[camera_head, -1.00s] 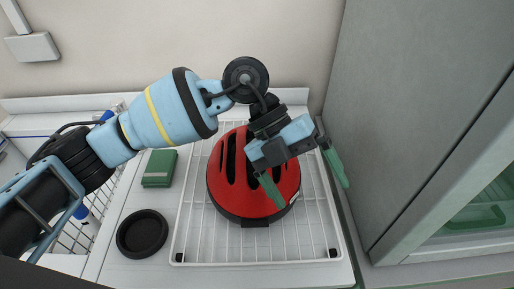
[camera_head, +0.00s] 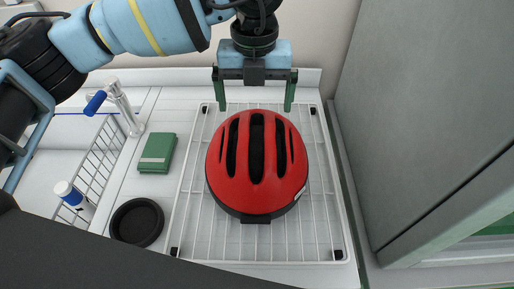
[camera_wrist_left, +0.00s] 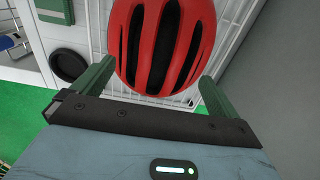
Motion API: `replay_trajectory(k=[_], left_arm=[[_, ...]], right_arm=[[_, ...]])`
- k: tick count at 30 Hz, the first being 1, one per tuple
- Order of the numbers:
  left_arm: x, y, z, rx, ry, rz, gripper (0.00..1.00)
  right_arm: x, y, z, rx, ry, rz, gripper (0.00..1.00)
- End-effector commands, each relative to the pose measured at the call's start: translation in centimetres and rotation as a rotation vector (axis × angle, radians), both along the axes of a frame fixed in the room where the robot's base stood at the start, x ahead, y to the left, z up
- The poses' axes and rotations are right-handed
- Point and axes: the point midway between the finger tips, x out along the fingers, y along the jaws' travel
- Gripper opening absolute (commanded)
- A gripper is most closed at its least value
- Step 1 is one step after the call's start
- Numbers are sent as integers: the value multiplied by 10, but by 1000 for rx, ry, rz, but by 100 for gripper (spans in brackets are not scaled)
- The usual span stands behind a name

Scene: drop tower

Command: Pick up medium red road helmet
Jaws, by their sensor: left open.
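The red road helmet (camera_head: 257,165) with dark vents sits on a white wire rack (camera_head: 312,225) in the head view. My left gripper (camera_head: 255,105) is open and empty, at the helmet's far end, its green fingers pointing down the picture and spread wider than that end. In the left wrist view the helmet (camera_wrist_left: 162,45) fills the top middle, and the left gripper's fingers (camera_wrist_left: 155,85) stand at either side of its near part. I see no contact between fingers and helmet. My right gripper is not in view.
A green box (camera_head: 157,153) and a black round dish (camera_head: 137,222) lie left of the rack. A wire basket with a white bottle (camera_head: 68,193) and a faucet (camera_head: 120,105) are farther left. A grey cabinet wall (camera_head: 425,110) stands close on the right.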

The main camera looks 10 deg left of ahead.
Motion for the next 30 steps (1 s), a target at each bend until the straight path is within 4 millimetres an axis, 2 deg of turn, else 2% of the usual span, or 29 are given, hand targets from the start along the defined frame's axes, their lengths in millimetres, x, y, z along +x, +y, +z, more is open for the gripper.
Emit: replay_trajectory(k=[7,17,26,30], left_arm=[[-1,-1,-9,-1,0,-1,99],[-4,-4,-50,-1,0,-1,99],[-4,-4,-55,-2,0,-2,99],[-4,-4,-55,-2,0,-2,80]], right_arm=[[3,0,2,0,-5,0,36],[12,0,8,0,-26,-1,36],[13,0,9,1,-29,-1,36],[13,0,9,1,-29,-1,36]])
